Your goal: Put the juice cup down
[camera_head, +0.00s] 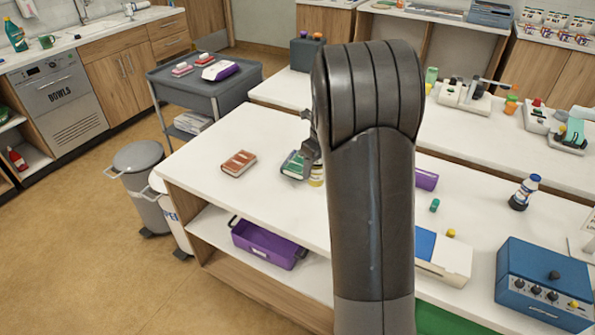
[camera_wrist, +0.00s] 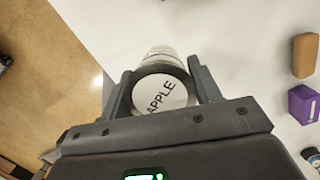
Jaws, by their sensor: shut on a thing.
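The juice cup (camera_wrist: 162,93) has a pale round lid marked APPLE and sits between the two fingers of my gripper (camera_wrist: 160,72) in the wrist view. My gripper is shut on it. In the head view, a small yellowish part of the cup (camera_head: 316,178) shows beside my dark arm, which hides the rest. My gripper (camera_head: 312,160) there is mostly hidden too. The cup is over the white counter (camera_head: 240,125); whether its base touches the counter I cannot tell.
A green book (camera_head: 293,164) lies close left of the cup, and a red-brown book (camera_head: 239,163) farther left. Bare counter surrounds the red-brown book. A purple box (camera_head: 426,180) is right of my arm. A purple tray (camera_head: 266,245) is on the shelf below.

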